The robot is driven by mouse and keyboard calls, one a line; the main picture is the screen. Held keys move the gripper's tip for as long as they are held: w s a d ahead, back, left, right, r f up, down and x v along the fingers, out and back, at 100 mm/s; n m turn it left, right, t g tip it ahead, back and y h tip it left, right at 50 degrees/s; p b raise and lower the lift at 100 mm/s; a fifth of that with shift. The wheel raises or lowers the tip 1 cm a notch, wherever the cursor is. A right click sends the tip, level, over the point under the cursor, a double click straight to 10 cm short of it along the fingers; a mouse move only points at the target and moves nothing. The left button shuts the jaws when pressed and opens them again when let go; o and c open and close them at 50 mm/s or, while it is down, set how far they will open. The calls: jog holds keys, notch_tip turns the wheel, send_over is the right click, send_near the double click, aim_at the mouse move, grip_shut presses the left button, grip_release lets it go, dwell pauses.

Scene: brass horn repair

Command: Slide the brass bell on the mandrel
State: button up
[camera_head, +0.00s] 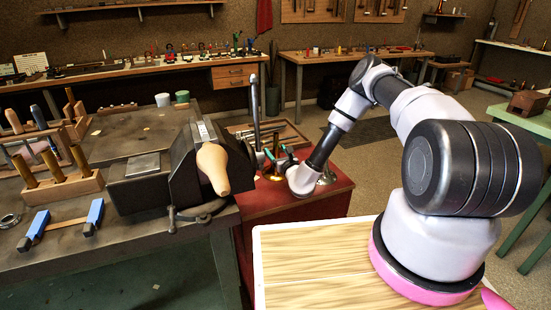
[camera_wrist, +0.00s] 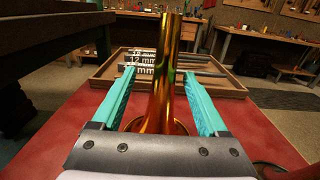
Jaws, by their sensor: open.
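A tan tapered form (camera_head: 212,168), which looks like the mandrel, sticks out of the dark vise (camera_head: 185,165) towards the camera.
A shallow wooden tray (camera_wrist: 105,78) with labelled rods lies behind the bell. A grey upright rod (camera_head: 255,112) rises near my gripper. Another flared brass piece (camera_head: 327,177) stands by my arm. The workbench (camera_head: 120,215) at left carries tool racks and blue-handled clamps.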

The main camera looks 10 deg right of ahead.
jog(key=shift+d+f+x, duration=0.15)
jog(key=shift+x, duration=1.05)
jog(key=shift+d+f+x, duration=0.1)
jog(key=shift+x, duration=1.05)
grip_shut()
jog(key=shift+w, duration=0.1)
jog(key=shift+r, duration=0.15)
